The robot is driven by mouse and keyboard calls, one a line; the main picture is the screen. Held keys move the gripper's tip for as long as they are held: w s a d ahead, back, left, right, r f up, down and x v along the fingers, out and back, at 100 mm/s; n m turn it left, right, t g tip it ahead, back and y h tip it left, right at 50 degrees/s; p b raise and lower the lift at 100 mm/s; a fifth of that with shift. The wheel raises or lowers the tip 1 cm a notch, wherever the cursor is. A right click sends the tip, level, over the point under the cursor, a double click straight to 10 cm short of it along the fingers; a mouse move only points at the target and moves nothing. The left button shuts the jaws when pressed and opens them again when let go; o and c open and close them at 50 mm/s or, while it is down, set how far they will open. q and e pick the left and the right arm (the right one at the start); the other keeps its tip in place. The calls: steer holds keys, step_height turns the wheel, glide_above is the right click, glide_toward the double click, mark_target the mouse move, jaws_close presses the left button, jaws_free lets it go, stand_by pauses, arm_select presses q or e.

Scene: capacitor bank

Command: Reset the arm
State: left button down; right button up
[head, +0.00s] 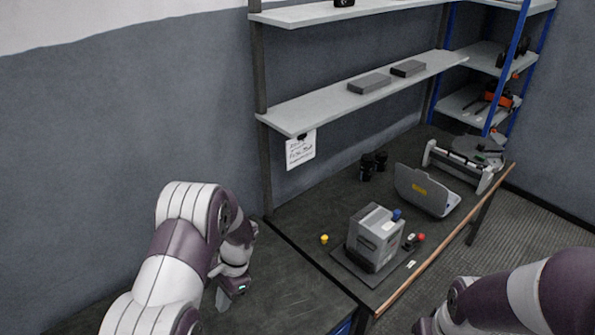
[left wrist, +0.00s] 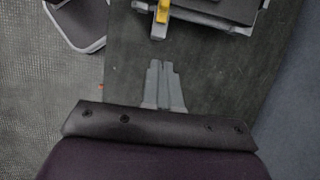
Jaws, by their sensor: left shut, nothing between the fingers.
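My left arm (head: 180,245) reaches in from the left in the head view, bent with its forearm hanging down. My left gripper (head: 224,302) points downward, left of the workbench and apart from the grey box on it. In the left wrist view its two grey fingers (left wrist: 160,70) lie together with nothing between them. My right arm (head: 520,300) shows at the lower right of the head view, and its gripper is out of the frame.
The dark workbench (head: 310,215) carries a grey box device (head: 375,237), a yellow button (head: 324,239), a red button (head: 421,237) and a grey laptop-like case (head: 425,190). Shelves (head: 360,95) hang above it.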

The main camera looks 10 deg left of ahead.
arm_select(q)
steer(key=s+d+r+n+t+h+b, duration=0.1)
steer(key=s+d+r+n+t+b, duration=0.1)
steer(key=s, duration=0.5)
steer(key=s+d+r+n+t+h+b, duration=0.1)
steer(key=s+d+r+n+t+b, duration=0.1)
steer(key=s+d+r+n+b, duration=0.3)
steer(key=shift+s+r+n+t+h, duration=0.2)
steer(key=shift+s+n+t+h, duration=0.15)
steer(key=shift+s, duration=0.7)
steer(key=shift+s, duration=0.15)
